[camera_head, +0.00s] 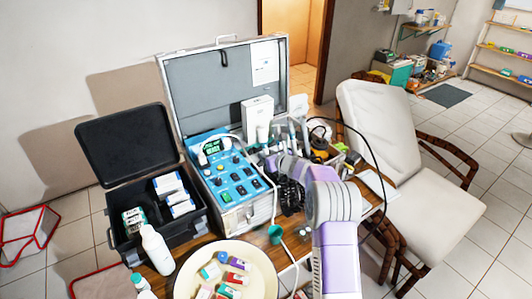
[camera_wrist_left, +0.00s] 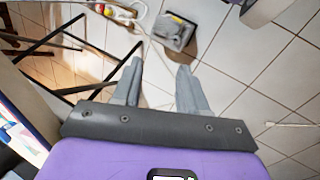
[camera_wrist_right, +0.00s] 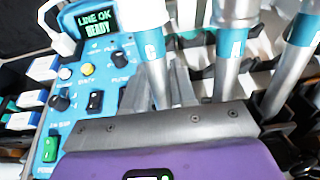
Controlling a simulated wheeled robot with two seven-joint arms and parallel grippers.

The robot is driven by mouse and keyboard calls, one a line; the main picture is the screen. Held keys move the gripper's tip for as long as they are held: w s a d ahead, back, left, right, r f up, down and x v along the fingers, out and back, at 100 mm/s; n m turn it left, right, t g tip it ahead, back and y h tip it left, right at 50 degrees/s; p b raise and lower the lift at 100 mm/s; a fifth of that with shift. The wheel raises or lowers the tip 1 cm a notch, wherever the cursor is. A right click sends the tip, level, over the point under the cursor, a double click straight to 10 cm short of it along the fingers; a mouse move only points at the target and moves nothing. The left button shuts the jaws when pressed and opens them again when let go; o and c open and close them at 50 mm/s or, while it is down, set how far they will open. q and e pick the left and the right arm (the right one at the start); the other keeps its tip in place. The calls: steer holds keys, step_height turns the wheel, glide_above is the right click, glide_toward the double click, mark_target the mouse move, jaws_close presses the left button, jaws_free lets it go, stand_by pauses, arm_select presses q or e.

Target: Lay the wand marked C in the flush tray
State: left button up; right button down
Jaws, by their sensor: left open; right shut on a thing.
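My right gripper (camera_wrist_right: 162,90) is shut on the shaft of a white-and-metal wand (camera_wrist_right: 152,48) with a blue band, in the right wrist view; its letter cannot be read. Two similar wands stand to its right, a middle one (camera_wrist_right: 231,48) and a right one (camera_wrist_right: 296,58). In the head view, my right gripper (camera_head: 268,164) is beside the blue control unit, partly hidden by my arm. My left gripper (camera_wrist_left: 160,88) is open and empty above the tiled floor in the left wrist view. I cannot pick out the flush tray for certain.
The blue control unit (camera_head: 222,180) stands before the open case lid (camera_head: 200,85). A black box (camera_head: 120,222) is at left. A round cream dish (camera_head: 262,272) with small coloured packs and a white bottle (camera_head: 157,250) are in front. A white chair (camera_head: 395,130) is right.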

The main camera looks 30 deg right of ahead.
mark_target(265, 140)
steer(key=shift+w+a+r+p, duration=0.1)
steer(key=shift+w+r+p, duration=0.3)
steer(key=shift+r+p, duration=0.65)
steer(key=shift+w+d+r+p, duration=0.1)
steer(key=shift+w+r+p, duration=0.3)
steer(key=shift+r+p, duration=0.55)
steer(key=shift+w+a+r+p, duration=0.1)
steer(key=shift+w+r+p, duration=0.3)
steer(key=shift+r+p, duration=0.65)
